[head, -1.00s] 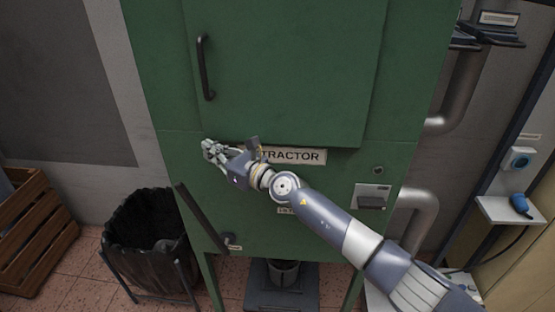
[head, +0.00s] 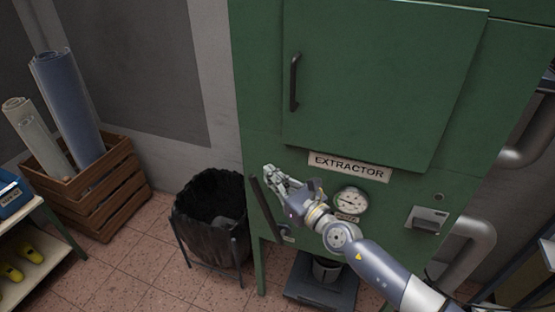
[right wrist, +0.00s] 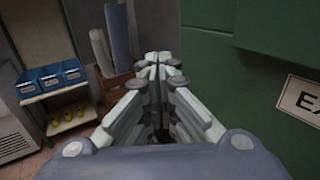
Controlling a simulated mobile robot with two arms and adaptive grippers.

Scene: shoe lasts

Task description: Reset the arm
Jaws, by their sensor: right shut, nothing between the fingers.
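My right gripper (head: 270,174) is shut and empty. In the head view it is in front of the lower left part of the green extractor cabinet (head: 262,100), below the door handle (head: 294,82) and left of the EXTRACTOR label (head: 349,166). My right arm comes in from the lower right. In the right wrist view the closed fingers (right wrist: 160,65) point past the cabinet's green side (right wrist: 240,90) toward the shelves and the crate. My left gripper does not show.
A black-lined bin (head: 212,225) stands left of the cabinet. A wooden crate (head: 100,205) with rolled sheets (head: 68,105) is farther left. Shelves (head: 38,262) with yellow shoe lasts (head: 12,272) are at the left edge. A grey pipe (head: 478,245) is at the right. Tiled floor between crate and bin is clear.

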